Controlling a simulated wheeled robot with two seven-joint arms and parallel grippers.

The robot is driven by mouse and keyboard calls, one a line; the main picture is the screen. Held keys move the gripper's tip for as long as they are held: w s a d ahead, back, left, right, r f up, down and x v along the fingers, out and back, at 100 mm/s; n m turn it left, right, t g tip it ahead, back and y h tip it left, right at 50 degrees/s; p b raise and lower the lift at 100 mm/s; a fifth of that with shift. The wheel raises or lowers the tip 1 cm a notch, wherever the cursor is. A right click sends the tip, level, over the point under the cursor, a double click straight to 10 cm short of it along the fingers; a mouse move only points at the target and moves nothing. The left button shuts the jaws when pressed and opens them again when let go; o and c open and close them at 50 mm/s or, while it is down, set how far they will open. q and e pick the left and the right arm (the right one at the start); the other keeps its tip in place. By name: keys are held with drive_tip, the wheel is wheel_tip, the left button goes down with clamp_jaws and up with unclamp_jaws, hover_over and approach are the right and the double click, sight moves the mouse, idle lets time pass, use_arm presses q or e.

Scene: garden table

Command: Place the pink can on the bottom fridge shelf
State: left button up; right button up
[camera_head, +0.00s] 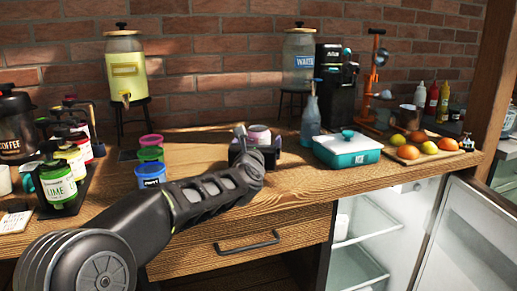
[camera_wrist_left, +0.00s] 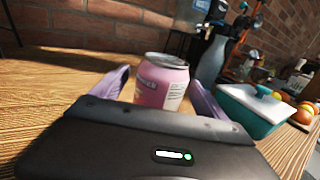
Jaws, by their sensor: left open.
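The pink can (camera_wrist_left: 162,83) stands upright on the wooden counter in the left wrist view. Its top and part of its pink side also show in the head view (camera_head: 259,134), behind my left gripper. My left gripper (camera_head: 257,148) is open, with one finger on each side of the can; whether they touch it I cannot tell. In the wrist view the gripper body hides the can's base. The fridge (camera_head: 388,225) is below the counter at the right, its door (camera_head: 468,245) swung open. Two pale shelves show inside, the lower one (camera_head: 355,268) partly cut off. My right gripper is out of view.
A teal box with a white lid (camera_head: 347,147) and a blue spray bottle (camera_head: 310,115) stand right of the can. Stacked tubs (camera_head: 151,172) stand to the left. A fruit board (camera_head: 425,155) lies farther right. The front counter is bare.

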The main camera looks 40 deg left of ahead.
use_arm(q)
clamp_jaws()
idle(0.8)
wheel_tip(320, 180, up, 10)
drive_tip(key=p, duration=0.4)
drive_tip(key=shift+p, duration=0.4)
